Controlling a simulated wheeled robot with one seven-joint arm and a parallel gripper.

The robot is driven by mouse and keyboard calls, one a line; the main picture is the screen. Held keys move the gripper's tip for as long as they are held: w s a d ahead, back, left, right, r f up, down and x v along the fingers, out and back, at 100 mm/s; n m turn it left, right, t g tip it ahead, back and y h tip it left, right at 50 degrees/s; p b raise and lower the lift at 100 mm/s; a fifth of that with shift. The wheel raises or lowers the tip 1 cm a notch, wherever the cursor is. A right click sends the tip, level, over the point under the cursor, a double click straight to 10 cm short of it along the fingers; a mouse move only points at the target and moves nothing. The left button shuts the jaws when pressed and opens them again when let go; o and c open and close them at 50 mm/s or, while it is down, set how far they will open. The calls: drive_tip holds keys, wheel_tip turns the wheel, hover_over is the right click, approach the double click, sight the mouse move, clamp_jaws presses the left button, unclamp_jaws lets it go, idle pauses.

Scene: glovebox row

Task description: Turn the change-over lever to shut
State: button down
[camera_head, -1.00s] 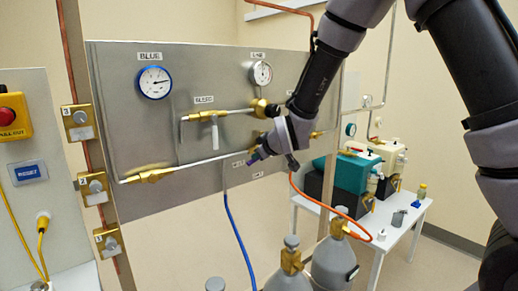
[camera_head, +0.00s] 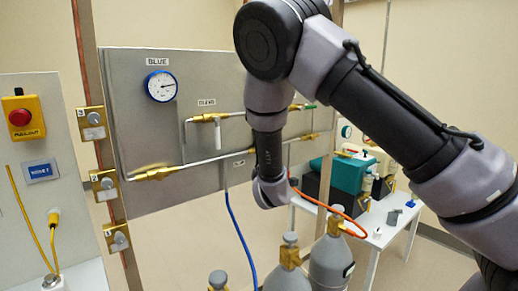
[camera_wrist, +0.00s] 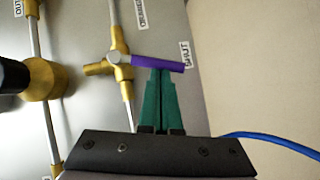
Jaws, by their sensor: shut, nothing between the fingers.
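The change-over lever (camera_wrist: 158,62) is a purple bar on a brass valve (camera_wrist: 122,72) in the wrist view. Its free end points right, at the label SHUT (camera_wrist: 186,54). My gripper (camera_wrist: 160,71) has two green fingers, shut together with nothing between them. Their tips are at the lever's lower edge, near its middle; I cannot tell whether they touch it. In the head view my arm hides the lever and the gripper fingers.
The metal panel (camera_head: 150,125) carries a blue-rimmed gauge (camera_head: 161,86), pipes and another valve handle (camera_head: 217,132). Gas cylinders (camera_head: 330,262) stand below. A blue hose (camera_head: 238,232) and an orange hose (camera_head: 330,208) hang nearby. A white table (camera_head: 385,236) with pumps stands right.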

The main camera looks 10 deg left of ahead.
drive_tip(key=shift+w+d+f+n+t, duration=0.4)
drive_tip(key=shift+w+d+f+n, duration=0.1)
drive_tip(key=shift+w+n, duration=0.1)
drive_tip(key=shift+f, duration=0.1)
idle(0.6)
